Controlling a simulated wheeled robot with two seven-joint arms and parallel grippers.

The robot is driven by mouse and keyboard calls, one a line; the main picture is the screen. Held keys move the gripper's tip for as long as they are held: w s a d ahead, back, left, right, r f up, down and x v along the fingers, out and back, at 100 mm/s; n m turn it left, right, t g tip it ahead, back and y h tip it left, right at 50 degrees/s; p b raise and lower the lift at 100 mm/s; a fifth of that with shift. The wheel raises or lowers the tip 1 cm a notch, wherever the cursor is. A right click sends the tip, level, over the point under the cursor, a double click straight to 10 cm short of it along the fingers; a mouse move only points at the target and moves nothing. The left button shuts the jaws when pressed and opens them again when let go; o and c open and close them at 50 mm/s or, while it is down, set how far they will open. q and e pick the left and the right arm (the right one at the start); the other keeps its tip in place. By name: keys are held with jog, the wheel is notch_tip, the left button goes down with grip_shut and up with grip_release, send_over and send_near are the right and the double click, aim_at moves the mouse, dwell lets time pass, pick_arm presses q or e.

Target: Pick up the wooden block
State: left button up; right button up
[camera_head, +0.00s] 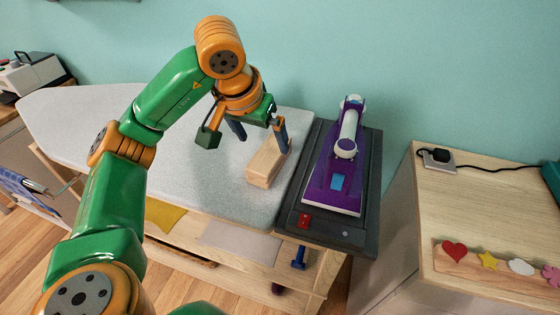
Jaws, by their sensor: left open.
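The wooden block (264,167) is a light-coloured block lying on the grey ironing board (80,110), near its right end. My left gripper (260,136) is open above the board, at the block's far side. One dark finger is by the block's far right end, and the other is to the left, apart from the block. I cannot tell whether the right finger touches the block. My left arm comes in from the lower left and hides part of the board. My right gripper is not in view.
A purple and white iron (336,172) stands on a dark base (364,212) just right of the block. A wooden cabinet (490,215) with a socket and colourful shapes is farther right. The board's left part is clear.

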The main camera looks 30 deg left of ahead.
aim_at(269, 152)
pick_arm(q)
jog(key=x, duration=0.7)
jog(key=shift+w+f, duration=0.1)
jog(key=shift+w, duration=0.1)
grip_shut()
